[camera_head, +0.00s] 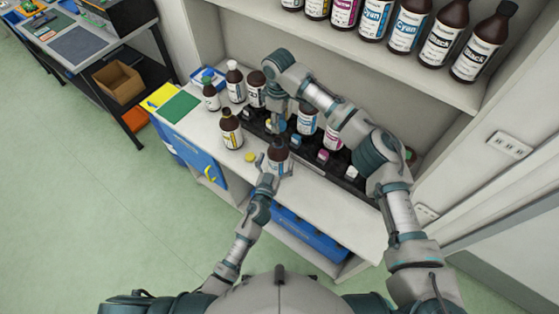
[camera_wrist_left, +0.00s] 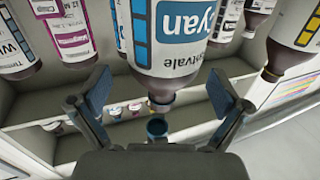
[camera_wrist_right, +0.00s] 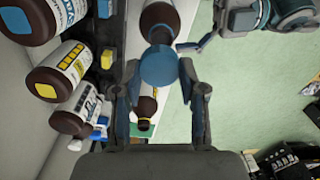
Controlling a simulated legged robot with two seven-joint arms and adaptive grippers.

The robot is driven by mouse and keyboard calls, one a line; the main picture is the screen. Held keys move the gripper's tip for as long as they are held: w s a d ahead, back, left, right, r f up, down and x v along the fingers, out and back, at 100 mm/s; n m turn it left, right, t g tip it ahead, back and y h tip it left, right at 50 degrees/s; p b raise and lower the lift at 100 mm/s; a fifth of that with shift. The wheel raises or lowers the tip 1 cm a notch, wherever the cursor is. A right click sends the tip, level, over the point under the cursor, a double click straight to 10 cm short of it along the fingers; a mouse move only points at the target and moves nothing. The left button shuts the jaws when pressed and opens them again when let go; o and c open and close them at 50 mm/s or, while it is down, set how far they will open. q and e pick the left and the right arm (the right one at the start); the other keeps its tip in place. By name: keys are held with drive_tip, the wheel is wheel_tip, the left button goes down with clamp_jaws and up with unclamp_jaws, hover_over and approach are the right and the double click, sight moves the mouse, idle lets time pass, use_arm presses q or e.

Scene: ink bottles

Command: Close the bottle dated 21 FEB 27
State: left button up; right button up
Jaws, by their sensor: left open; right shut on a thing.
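My right gripper (camera_wrist_right: 160,82) is shut on a round blue cap (camera_wrist_right: 159,68), held above the bench. A brown bottle (camera_wrist_right: 160,22) with a dark neck lies just beyond the cap in the right wrist view; I cannot tell whether they touch. In the head view a brown bottle (camera_head: 278,157) stands at the bench front beside my left gripper (camera_head: 270,170), which is open. A Cyan-labelled brown bottle (camera_wrist_left: 185,45) appears upside down between and beyond the open left fingers in the left wrist view, its narrow neck pointing down. No date is readable, so the 21 FEB 27 bottle cannot be told.
A dark rack (camera_head: 345,172) with bottles and coloured caps runs along the back of the bench. A brown bottle (camera_head: 231,130) and a loose yellow cap (camera_head: 250,157) stand left of my grippers. More bottles fill the upper shelf (camera_head: 300,25). A green mat (camera_head: 180,107) lies at the left end.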

use_arm(q)
drive_tip(key=x, duration=0.2)
drive_tip(key=shift+w, duration=0.3)
drive_tip(key=shift+w+a, duration=0.1)
drive_tip(key=shift+w, duration=0.4)
use_arm(e)
drive_tip(key=shift+a, duration=0.3)
use_arm(q)
drive_tip(key=shift+w+a, duration=0.1)
drive_tip(key=shift+a, duration=0.05)
use_arm(e)
drive_tip(key=shift+a, duration=0.25)
use_arm(q)
drive_tip(key=shift+d, duration=0.25)
drive_tip(key=c, duration=0.8)
use_arm(e)
drive_tip(key=shift+d, duration=0.3)
use_arm(q)
drive_tip(key=shift+d, duration=0.15)
drive_tip(key=c, duration=0.8)
use_arm(e)
drive_tip(key=shift+d, duration=0.15)
use_arm(q)
drive_tip(key=shift+o, duration=0.2)
drive_tip(key=shift+a, duration=0.25)
use_arm(e)
hover_over(277, 140)
wheel_tip(277, 140, down, 4)
drive_tip(key=shift+w+f, duration=0.1)
drive_tip(key=shift+f, duration=0.25)
